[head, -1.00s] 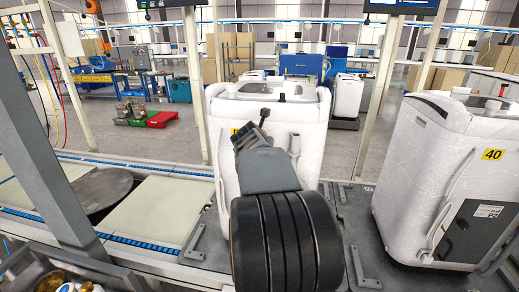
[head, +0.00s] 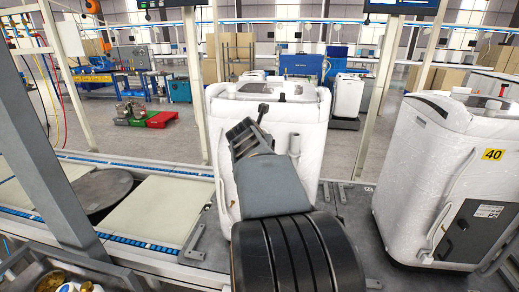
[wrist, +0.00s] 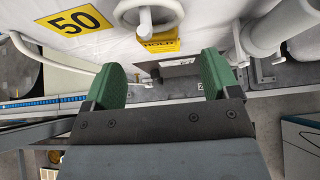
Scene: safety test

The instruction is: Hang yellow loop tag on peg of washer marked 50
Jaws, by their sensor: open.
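The washer marked 50 is the white wrapped one at the centre of the head view (head: 305,185). Its yellow label "50" (wrist: 80,20) shows in the wrist view. A white peg (wrist: 145,18) juts from its face, with a pale ring (wrist: 180,20) around it. A yellow tag (wrist: 153,45) with dark lettering is below the ring; the ring appears to hang on the peg. My gripper (wrist: 160,75) is open, its green fingers apart with nothing between them, near the tag. In the head view my arm hides the label, peg and tag.
A washer marked 40 (head: 425,185) stands at the right. A vertical white pipe (wrist: 265,28) is close to my right finger in the wrist view. A grey post (head: 45,140) rises at the left. A pale conveyor panel (head: 150,210) is clear.

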